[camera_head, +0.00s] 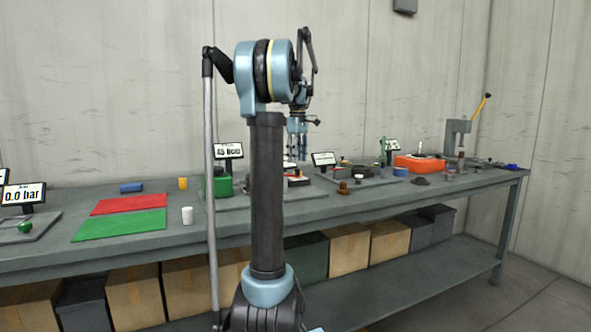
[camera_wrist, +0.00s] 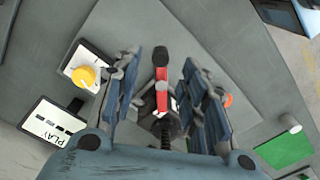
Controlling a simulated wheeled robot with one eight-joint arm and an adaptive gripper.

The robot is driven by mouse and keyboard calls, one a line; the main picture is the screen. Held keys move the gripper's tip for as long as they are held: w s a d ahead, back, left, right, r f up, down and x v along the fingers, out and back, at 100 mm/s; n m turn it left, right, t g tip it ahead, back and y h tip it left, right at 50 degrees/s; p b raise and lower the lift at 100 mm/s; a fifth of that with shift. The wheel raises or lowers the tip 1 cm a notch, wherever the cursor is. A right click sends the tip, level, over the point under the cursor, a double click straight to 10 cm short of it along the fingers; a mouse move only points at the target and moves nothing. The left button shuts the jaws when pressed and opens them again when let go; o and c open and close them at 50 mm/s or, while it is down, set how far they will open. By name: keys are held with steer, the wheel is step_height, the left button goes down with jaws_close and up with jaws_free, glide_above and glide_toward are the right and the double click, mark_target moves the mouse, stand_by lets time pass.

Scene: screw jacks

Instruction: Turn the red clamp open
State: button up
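The red clamp (camera_wrist: 162,97) shows in the wrist view as a narrow red bar with a black rounded end, between my gripper's fingers. My gripper (camera_wrist: 160,78) is open, with one blue-padded finger on each side of the bar. Gaps show on both sides of the bar. The clamp's lower part is dark and partly hidden near the gripper. In the head view, my gripper (camera_head: 297,152) points down over the middle of the bench. The clamp cannot be clearly made out there.
A yellow knob (camera_wrist: 84,76) on a pale box and a display screen (camera_wrist: 55,124) lie left of my gripper in the wrist view. The bench also holds a red mat (camera_head: 130,203), a green mat (camera_head: 120,225), a white cylinder (camera_head: 187,215) and an orange block (camera_head: 418,163).

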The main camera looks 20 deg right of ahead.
steer(key=shift+f, duration=2.3)
jaws_close()
